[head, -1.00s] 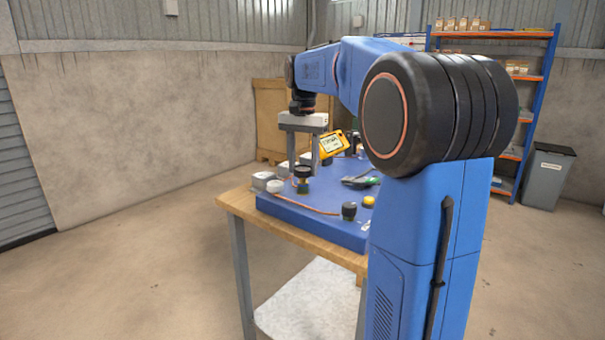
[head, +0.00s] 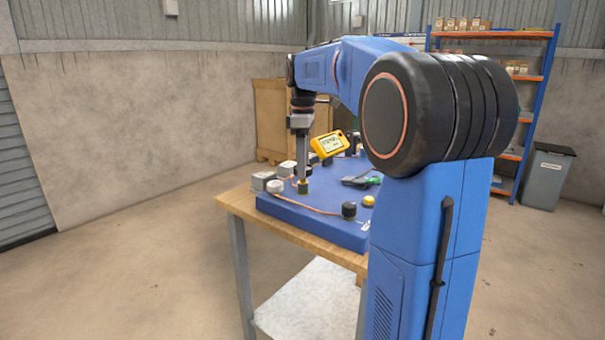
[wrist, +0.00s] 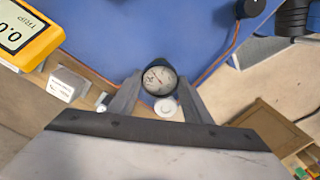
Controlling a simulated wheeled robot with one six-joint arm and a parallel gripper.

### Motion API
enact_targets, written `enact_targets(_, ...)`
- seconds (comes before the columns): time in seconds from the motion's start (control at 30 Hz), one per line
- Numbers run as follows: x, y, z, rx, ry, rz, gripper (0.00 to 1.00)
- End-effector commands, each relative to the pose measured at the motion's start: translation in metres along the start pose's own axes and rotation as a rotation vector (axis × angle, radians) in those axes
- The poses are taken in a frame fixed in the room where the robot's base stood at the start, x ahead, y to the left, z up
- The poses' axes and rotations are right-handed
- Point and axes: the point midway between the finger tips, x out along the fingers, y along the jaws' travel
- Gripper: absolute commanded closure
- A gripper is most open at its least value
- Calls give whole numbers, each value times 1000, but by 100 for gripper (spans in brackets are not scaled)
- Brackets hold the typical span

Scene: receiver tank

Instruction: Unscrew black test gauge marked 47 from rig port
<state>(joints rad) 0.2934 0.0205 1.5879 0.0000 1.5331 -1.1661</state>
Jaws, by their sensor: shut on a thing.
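The black gauge (wrist: 160,80) shows its round white dial, dark rim and needle in the wrist view. Any number on it is too small to read. My gripper (wrist: 158,92) is shut on the gauge, with one finger on each side. In the head view my gripper (head: 301,172) points straight down and its fingers hide most of the gauge. Below the fingertips a dark and brass-coloured fitting (head: 303,187) stands upright on the blue rig board (head: 315,219). I cannot tell how far the gauge is threaded into the port.
A yellow meter (head: 329,145) stands close to the right of my gripper. Pale blocks (head: 263,181), a round white part (head: 275,186), a dark knob (head: 349,210) and a yellow knob (head: 368,201) are on or beside the board. A copper-coloured line (head: 315,209) crosses it.

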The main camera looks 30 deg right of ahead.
Motion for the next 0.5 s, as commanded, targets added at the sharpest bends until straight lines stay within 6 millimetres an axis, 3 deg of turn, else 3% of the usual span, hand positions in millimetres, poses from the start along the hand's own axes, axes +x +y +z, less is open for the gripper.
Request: enact_targets(0.5, -1, 0, 0, -895, 0, 1, 100)
